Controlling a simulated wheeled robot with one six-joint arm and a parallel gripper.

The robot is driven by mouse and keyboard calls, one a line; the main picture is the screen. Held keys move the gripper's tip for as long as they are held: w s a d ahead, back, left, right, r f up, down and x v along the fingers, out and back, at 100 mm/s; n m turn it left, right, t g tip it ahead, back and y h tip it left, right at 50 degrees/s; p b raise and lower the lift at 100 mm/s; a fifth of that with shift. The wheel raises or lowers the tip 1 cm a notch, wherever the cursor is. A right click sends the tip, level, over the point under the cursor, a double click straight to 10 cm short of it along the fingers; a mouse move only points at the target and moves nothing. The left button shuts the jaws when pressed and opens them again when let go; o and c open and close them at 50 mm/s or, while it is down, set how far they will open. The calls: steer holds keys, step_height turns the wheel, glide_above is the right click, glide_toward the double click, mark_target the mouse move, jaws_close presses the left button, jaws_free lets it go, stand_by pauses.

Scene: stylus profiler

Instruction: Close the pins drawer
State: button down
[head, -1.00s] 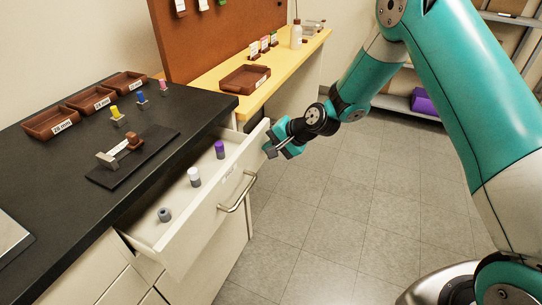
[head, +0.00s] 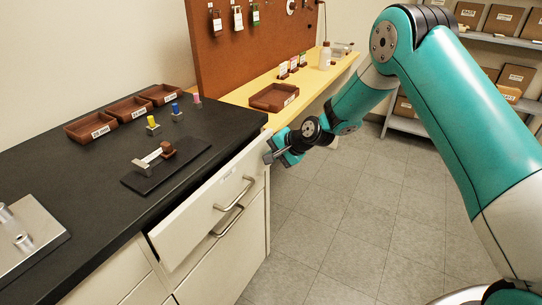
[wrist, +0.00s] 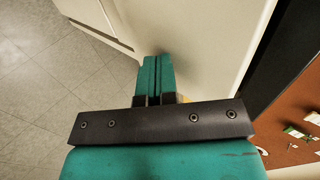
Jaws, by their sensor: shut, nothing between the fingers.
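The pins drawer's pale front (head: 205,212) is close under the edge of the black counter, its left end standing slightly out from the cabinet. The inside and the pins are hidden from view. Its metal bar handle (head: 237,194) is on the front. My gripper (head: 269,157) is shut and empty at the far right end of the drawer front, at or very near its face. In the wrist view my closed teal fingers (wrist: 151,75) point at a pale panel (wrist: 200,45); whether they touch it I cannot tell.
A second handle (head: 228,222) sits on the drawer below. The black counter (head: 100,195) carries brown trays (head: 92,128), small coloured pegs and a dark fixture plate (head: 165,168). A yellow bench (head: 240,98) stands behind. The tiled floor (head: 335,215) at right is clear.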

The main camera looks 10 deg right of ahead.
steer(key=s+d+f+v, duration=0.2)
steer(key=v, duration=1.1)
steer(key=t+y+b, duration=0.4)
steer(key=b, duration=1.1)
glide_toward(251, 171)
steer(key=x, duration=0.5)
steer(key=shift+w+a+f, duration=0.2)
steer(key=shift+f, duration=0.15)
steer(key=shift+w+a, duration=0.55)
